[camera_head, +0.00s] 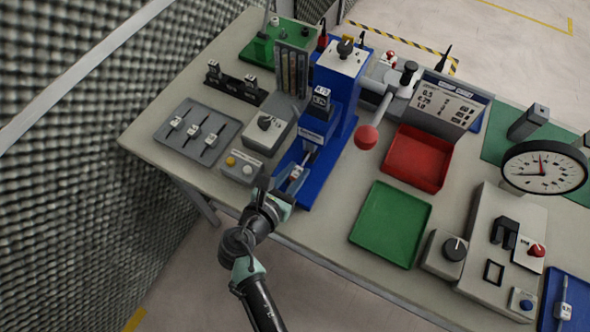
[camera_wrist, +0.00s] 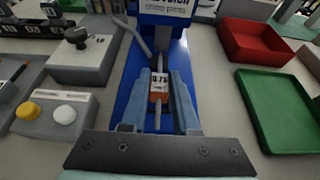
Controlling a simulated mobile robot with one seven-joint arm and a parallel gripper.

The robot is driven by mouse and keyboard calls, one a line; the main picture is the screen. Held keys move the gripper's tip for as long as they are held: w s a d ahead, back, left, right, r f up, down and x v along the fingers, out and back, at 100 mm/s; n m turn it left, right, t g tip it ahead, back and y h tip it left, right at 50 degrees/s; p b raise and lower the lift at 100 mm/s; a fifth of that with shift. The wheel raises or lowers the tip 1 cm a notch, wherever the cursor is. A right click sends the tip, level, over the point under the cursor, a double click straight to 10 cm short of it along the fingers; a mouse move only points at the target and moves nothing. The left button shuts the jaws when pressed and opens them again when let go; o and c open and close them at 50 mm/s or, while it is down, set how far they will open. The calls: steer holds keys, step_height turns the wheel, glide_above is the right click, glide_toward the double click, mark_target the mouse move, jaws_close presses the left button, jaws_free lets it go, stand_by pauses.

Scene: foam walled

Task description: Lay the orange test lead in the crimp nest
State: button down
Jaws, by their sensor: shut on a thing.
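The orange test lead (camera_wrist: 158,96) has an orange body with a white label reading about 0.75 and a grey pin pointing at the press. It also shows small in the head view (camera_head: 296,172). My gripper (camera_wrist: 160,80) is shut on it, one pale blue finger on each side, over the blue base of the press. The blue crimp press (camera_head: 342,75) stands just beyond, with a label plate on its front. The crimp nest (camera_head: 309,149) is low at the press front, in line with the lead's tip. Whether the tip touches the nest I cannot tell.
A grey rack (camera_head: 187,143) with several leads lies to the left. A grey knob box (camera_head: 265,126) and a button box (camera_head: 240,167) stand close left of my gripper. The press lever with a red ball (camera_head: 366,137) juts right. Green (camera_head: 391,224) and red (camera_head: 417,158) trays lie right.

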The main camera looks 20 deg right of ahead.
steer(key=shift+f+b, duration=0.45)
steer(key=shift+f, duration=0.15)
stand_by(0.3)
steer(key=c, duration=0.6)
jaws_free()
steer(key=v, duration=1.3)
